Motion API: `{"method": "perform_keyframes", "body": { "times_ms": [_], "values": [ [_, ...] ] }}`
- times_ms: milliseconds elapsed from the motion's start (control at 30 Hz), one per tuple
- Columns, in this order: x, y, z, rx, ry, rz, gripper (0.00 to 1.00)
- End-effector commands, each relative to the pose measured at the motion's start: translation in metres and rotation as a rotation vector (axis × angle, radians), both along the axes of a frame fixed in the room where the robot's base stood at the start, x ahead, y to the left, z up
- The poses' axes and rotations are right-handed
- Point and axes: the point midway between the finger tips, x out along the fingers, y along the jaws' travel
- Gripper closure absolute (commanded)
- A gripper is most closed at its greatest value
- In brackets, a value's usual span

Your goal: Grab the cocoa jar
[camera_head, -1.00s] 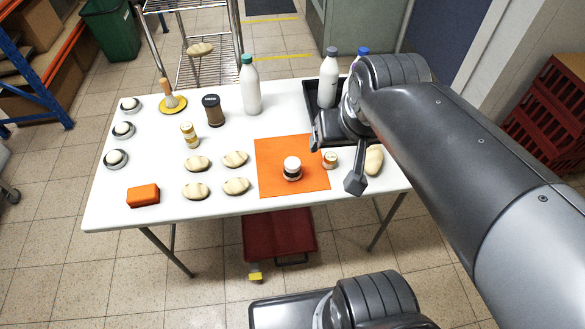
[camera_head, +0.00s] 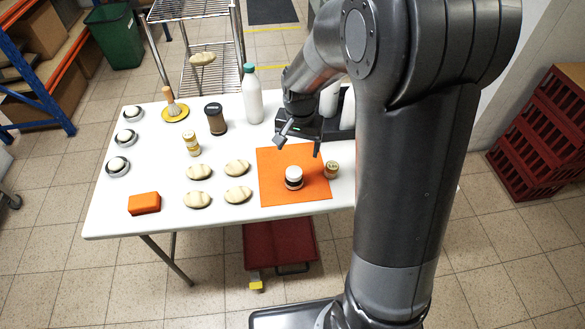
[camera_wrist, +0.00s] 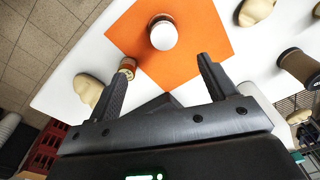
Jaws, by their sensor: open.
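No label is readable, so I cannot tell for certain which jar holds cocoa. A dark jar with a white lid (camera_head: 294,177) stands upright on the orange mat (camera_head: 270,195); in the wrist view its white lid (camera_wrist: 163,35) lies ahead, between the fingertip lines. A brown jar with a black lid (camera_head: 216,121) stands farther left; it also shows at the right of the wrist view (camera_wrist: 300,68). A small jar with a tan lid (camera_head: 332,169) stands at the mat's right edge. My gripper (camera_head: 300,143) is open and empty, above the mat's far edge, apart from every jar.
A slim yellow-labelled jar (camera_head: 191,143), several bread rolls (camera_head: 198,200) and an orange block (camera_head: 144,203) occupy the table's left half. A white bottle with a green cap (camera_head: 252,95) stands behind the mat, near my gripper. My arm hides the table's right side.

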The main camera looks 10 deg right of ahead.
Motion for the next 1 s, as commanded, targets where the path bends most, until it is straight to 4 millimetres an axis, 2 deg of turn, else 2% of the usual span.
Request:
{"method": "perform_keyframes", "body": {
  "times_ms": [33, 133, 367, 600, 867, 1000],
  "values": [
    [0.005, 0.003, -0.014, -0.003, 0.020, -0.011, 0.22],
    [0.011, 0.006, -0.032, -0.007, 0.041, -0.033, 0.22],
    [0.015, 0.009, -0.054, -0.012, 0.061, -0.053, 0.22],
    [0.015, 0.009, -0.090, -0.011, 0.061, -0.053, 0.22],
    [0.014, 0.008, -0.110, -0.011, 0.061, -0.053, 0.22],
    [0.011, 0.007, -0.131, -0.011, 0.061, -0.053, 0.22]
  ]
}}
